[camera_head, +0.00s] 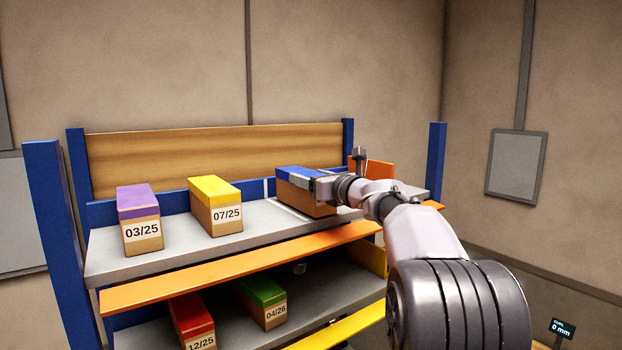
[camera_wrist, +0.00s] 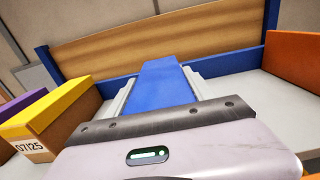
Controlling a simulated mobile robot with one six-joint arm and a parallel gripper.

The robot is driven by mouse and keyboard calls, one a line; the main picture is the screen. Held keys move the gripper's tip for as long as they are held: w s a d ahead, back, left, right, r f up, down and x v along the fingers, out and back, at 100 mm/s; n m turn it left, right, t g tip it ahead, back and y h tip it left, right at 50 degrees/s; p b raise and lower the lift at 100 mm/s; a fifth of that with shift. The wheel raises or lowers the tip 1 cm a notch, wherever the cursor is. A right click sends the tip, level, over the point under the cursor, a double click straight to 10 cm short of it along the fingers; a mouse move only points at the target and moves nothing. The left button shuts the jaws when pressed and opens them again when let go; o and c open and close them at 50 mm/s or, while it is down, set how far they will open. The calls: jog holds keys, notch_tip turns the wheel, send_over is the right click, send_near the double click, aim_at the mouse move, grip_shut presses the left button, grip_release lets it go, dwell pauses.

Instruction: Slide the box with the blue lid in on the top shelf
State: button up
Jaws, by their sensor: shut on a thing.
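The box with the blue lid (camera_head: 297,174) is on the grey top shelf (camera_head: 160,258), right of the yellow-lidded box, inside or over a pale marked outline. My gripper (camera_head: 322,186) is shut on its near end. In the wrist view the blue lid (camera_wrist: 163,84) runs away from my gripper toward the back of the shelf, with pale gripper fingers along both sides. The box's near face is hidden behind my gripper. Whether its underside fully rests on the shelf I cannot tell.
A yellow-lidded box (camera_head: 215,205) marked 07/25 and a purple-lidded box (camera_head: 139,218) marked 03/25 stand to the left. An orange block (camera_head: 378,168) stands to the right. Red-lidded (camera_head: 192,322) and green-lidded (camera_head: 264,302) boxes are on the shelf below. Blue uprights (camera_head: 437,160) flank the rack.

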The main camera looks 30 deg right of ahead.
jog(key=o, duration=1.7)
jog(key=shift+o, duration=0.2)
